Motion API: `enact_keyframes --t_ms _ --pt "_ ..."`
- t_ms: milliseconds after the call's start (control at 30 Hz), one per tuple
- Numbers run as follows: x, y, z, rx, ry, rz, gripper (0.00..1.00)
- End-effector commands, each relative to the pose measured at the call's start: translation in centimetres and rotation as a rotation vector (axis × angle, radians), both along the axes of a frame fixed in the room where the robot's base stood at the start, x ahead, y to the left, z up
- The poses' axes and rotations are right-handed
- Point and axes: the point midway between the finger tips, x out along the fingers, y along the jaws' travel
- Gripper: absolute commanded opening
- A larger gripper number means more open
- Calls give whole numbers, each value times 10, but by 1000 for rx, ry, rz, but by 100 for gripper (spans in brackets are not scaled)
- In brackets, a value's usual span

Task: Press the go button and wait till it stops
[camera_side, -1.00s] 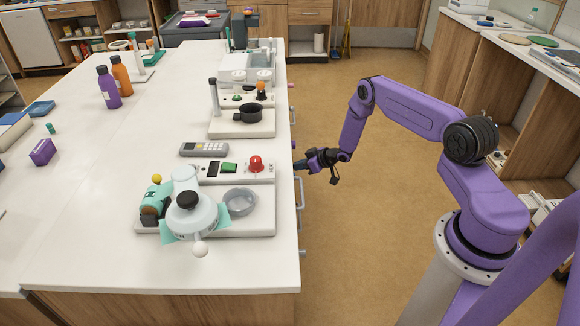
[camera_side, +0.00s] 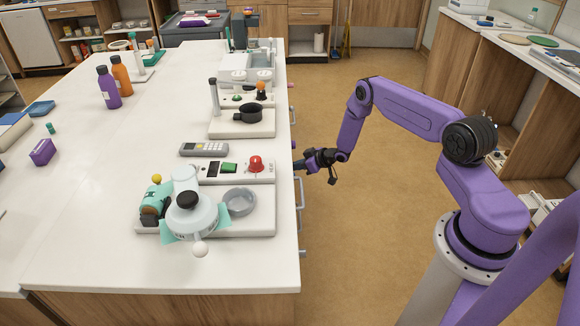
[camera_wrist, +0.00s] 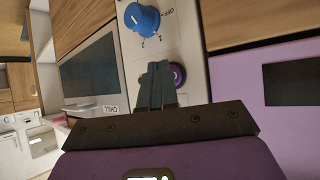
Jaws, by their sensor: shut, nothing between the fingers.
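My gripper (camera_side: 298,164) is shut and empty, low at the bench's right-hand front face in the side view. In the wrist view its closed fingers (camera_wrist: 157,70) reach to a pale control panel (camera_wrist: 190,40). A round purple button (camera_wrist: 179,73) on this panel is partly hidden behind the fingertips. I cannot tell whether they touch it or whether it is pressed. A blue knob (camera_wrist: 142,18) with OFF and number marks sits above it. A dark window or door (camera_wrist: 90,75) with a label reading CHILL is to the left. No go label is legible.
On the bench above my gripper is a white unit with a red dome (camera_side: 256,163) and a green part (camera_side: 229,168). Drawer handles (camera_side: 301,193) stick out along the bench front. The floor (camera_side: 370,250) right of the bench is clear.

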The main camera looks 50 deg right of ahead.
Motion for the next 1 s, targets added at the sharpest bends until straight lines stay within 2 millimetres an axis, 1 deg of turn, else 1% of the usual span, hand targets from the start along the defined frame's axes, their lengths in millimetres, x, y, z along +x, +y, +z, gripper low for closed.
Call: enact_keyframes --t_ms 467,833,1000 --pt "2 2 0 0 -2 3 0" --pt "-9 -9 1 -1 -1 1 0" --pt "-11 -11 1 0 -1 1 0"
